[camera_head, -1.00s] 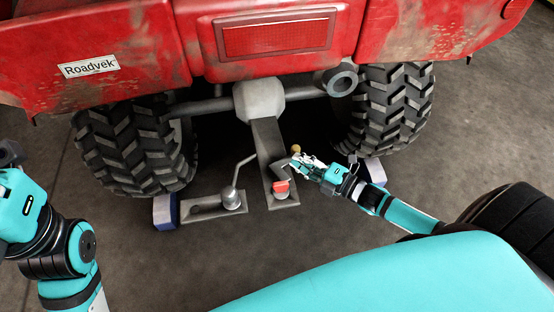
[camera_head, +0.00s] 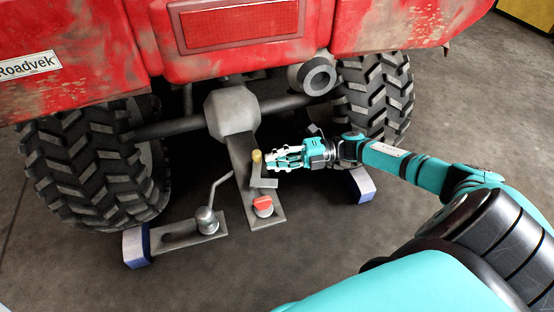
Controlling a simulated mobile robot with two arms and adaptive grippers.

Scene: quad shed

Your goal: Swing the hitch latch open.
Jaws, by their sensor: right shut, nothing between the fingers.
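The hitch drawbar (camera_head: 238,154) runs forward from under the red vehicle to a plate with a red-capped grey post (camera_head: 263,202). Just behind the cap is a bent grey lever (camera_head: 261,181), which looks like the hitch latch. A yellow knob (camera_head: 257,156) shows above the lever; how they join is too small to tell. My right gripper (camera_head: 273,160) reaches in from the right. It is shut and empty, with its fingertips close to the right side of the knob. Whether they touch it is unclear. My left gripper is out of view.
Left of the drawbar, a separate plate (camera_head: 175,240) carries a rounded post with a bent rod (camera_head: 220,190). Blue-white blocks stand at the left (camera_head: 136,246) and right (camera_head: 361,185). Large tyres (camera_head: 92,160) flank the hitch. Floor in front is bare.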

